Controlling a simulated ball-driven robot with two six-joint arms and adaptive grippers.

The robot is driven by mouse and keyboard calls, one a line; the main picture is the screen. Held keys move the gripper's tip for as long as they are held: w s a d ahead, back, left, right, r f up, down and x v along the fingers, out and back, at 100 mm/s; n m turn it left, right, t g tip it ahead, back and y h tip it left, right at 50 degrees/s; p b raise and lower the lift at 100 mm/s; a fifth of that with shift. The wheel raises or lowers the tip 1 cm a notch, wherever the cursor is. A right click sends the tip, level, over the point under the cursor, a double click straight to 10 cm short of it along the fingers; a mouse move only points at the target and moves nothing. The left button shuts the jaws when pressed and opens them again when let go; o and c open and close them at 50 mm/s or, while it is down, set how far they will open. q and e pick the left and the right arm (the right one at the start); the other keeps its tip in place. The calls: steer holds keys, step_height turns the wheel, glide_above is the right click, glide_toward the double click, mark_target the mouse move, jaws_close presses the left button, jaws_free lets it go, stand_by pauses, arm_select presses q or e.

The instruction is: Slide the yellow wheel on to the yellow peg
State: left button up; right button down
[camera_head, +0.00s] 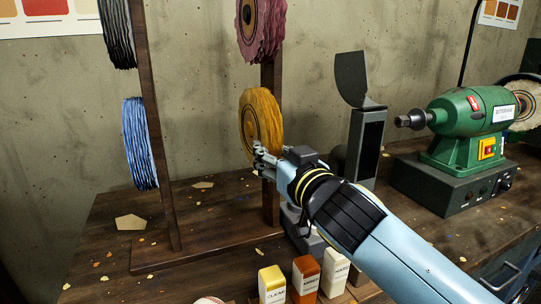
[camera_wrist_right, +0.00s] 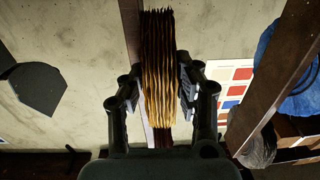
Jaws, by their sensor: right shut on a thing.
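The yellow wheel (camera_head: 262,118), a thick disc of layered ruffled cloth with a darker hub, is upright at the right post (camera_head: 271,195) of the dark wooden rack. My right gripper (camera_head: 263,157) is shut on its lower edge. In the right wrist view the wheel (camera_wrist_right: 160,65) shows edge-on between the two fingers of the gripper (camera_wrist_right: 162,88). The yellow peg cannot be made out, and whether the wheel is around it or apart from it cannot be told. My left gripper is not in view.
A pink wheel (camera_head: 261,28) hangs above on the same post. A blue wheel (camera_head: 140,143) and a black wheel (camera_head: 117,33) hang on the left post (camera_head: 158,125). A green grinder (camera_head: 465,125) stands right. Several small bottles (camera_head: 305,279) stand at the front.

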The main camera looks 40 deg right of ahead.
steer(key=shift+r, duration=0.1)
stand_by(0.3)
steer(key=c, duration=1.4)
jaws_free()
steer(key=o, duration=0.5)
steer(key=shift+s+d, duration=0.1)
steer(key=shift+d, duration=0.3)
steer(key=shift+a, duration=0.15)
steer(key=s, duration=0.4)
steer(key=s+a, duration=0.1)
steer(key=s, duration=0.3)
steer(key=s+a, duration=0.1)
steer(key=s, duration=0.2)
steer(key=shift+s+a, duration=0.15)
steer(key=shift+s, duration=0.25)
